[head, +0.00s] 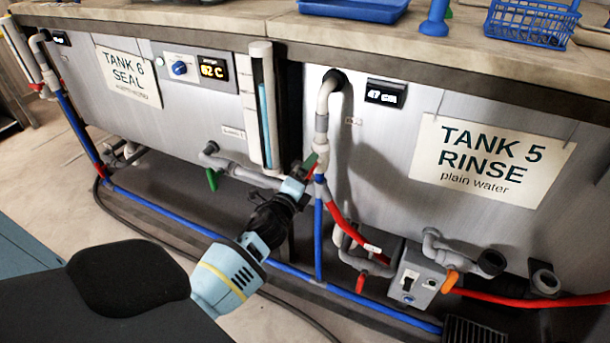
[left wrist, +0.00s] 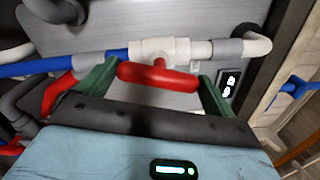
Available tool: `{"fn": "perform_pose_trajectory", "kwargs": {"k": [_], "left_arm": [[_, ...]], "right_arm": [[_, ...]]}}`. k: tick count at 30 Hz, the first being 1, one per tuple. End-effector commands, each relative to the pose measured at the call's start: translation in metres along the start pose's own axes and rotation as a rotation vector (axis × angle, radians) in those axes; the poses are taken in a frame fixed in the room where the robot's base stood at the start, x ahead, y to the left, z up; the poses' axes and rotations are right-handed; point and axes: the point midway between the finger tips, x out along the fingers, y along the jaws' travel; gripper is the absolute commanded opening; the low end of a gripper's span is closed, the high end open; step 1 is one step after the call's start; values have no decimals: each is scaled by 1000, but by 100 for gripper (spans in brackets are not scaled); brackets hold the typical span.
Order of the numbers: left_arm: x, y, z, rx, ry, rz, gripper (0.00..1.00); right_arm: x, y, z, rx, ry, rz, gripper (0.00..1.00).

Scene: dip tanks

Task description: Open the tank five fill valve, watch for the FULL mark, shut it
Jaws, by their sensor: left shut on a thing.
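The tank five (head: 400,119) fill pipe (head: 323,105) comes down the left end of its steel front. A white valve with a red handle (left wrist: 158,75) sits on it, above a blue hose (head: 318,240). My left gripper (head: 305,172) is shut on the red handle, one green finger at each end, as the left wrist view (left wrist: 157,82) shows. There the handle lies roughly along the pipe. In the head view the gripper mostly hides it. The tank five display (head: 386,93) reads 47 cm. I cannot make out a FULL mark. My right gripper is not in view.
Tank six (head: 205,112), with its SEAL sign, stands left, with a sight tube (head: 264,105) at its right end. Below tank five are a grey switch box (head: 413,278), red hoses and grey pipes. A blue basket (head: 530,22) stands on the worktop.

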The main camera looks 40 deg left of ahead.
Motion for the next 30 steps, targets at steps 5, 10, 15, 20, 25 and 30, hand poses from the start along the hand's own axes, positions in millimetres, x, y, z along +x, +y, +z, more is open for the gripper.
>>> {"fn": "perform_pose_trajectory", "kwargs": {"k": [5, 10, 15, 20, 25, 30], "left_arm": [[0, 1, -1, -132, 1, 3, 68], [0, 1, -1, -226, 1, 2, 68], [0, 2, -1, -284, 1, 2, 68], [0, 2, -1, -309, 1, 2, 68], [0, 2, -1, -319, 2, 2, 68], [0, 2, -1, -321, 2, 2, 68]], "right_arm": [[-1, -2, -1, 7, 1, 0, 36], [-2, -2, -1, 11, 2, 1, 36], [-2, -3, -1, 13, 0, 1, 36], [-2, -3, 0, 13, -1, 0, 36], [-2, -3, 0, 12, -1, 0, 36], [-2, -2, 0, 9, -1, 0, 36]]}}
